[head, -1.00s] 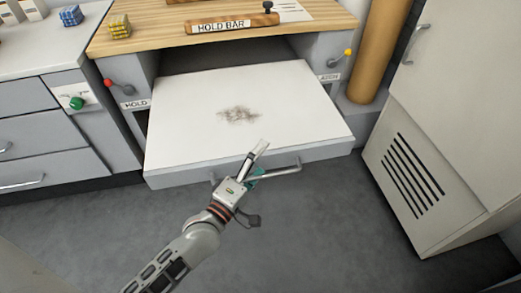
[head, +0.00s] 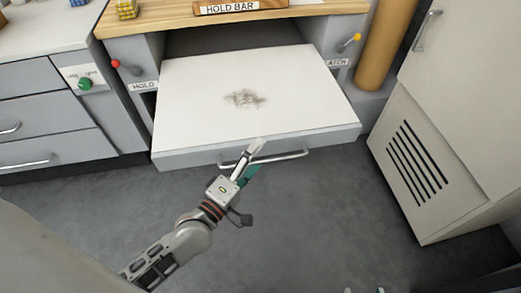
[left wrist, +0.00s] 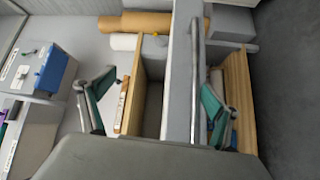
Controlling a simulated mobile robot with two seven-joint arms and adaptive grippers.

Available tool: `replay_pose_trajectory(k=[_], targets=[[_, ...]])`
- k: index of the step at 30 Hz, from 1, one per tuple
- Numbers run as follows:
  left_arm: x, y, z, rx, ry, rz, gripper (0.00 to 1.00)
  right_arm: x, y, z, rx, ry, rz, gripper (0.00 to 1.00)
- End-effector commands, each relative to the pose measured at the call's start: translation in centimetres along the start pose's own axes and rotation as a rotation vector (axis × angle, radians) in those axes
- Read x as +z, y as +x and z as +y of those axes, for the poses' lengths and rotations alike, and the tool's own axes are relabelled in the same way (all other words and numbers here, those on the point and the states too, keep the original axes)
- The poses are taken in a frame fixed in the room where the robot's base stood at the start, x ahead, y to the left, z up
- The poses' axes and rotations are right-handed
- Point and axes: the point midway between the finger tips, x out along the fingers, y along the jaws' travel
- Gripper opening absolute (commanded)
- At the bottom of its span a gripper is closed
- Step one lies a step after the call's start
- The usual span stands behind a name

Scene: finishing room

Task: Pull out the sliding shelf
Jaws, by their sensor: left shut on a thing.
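The sliding shelf (head: 200,105) is a white board with a grey front and a dark smudge, standing well out from under the wooden bench top. Its bar handle (head: 285,156) runs along the front. My left gripper (head: 252,152) is at the middle of this handle, shut on it; the fingers partly hide the bar. In the left wrist view the handle (left wrist: 198,85) runs between the teal-padded fingers. Small tips at the bottom edge of the head view may be my right gripper (head: 365,290); their state is unclear.
The hold bar (head: 240,6) lies on the bench. A red-knobbed lever (head: 116,64) is at the left and a yellow-knobbed one (head: 356,38) at the right. A pale cabinet (head: 415,150) stands at the right. The grey floor before the shelf is clear.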

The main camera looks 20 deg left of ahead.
Motion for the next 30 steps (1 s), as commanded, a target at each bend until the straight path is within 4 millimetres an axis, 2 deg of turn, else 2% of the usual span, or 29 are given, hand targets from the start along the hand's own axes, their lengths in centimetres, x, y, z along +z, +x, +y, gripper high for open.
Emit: replay_pose_trajectory(k=[1,8,9,12,20,30], targets=[[-0.3,0.2,2.4,0.043,-0.002,0.009,0.72,-0.6,-0.1,0.1,0.002,-0.003,0.011,0.40],[-0.2,-1.2,2.2,0.043,-0.004,0.008,0.72,-0.7,0.0,0.1,0.002,-0.003,0.011,0.40],[-0.2,-1.4,2.2,0.043,-0.002,0.008,0.64,-0.7,0.0,0.1,0.002,-0.003,0.011,0.40],[-0.2,-2.1,1.9,0.039,-0.003,0.008,0.26,-0.6,0.0,0.1,0.002,-0.003,0.009,0.40],[0.0,-3.6,1.2,0.027,-0.006,0.006,0.26,-0.3,0.0,0.0,0.001,-0.001,0.004,0.40],[0.0,-3.8,0.9,0.023,-0.007,0.005,0.26,-0.2,0.0,0.0,0.001,-0.001,0.004,0.40]])
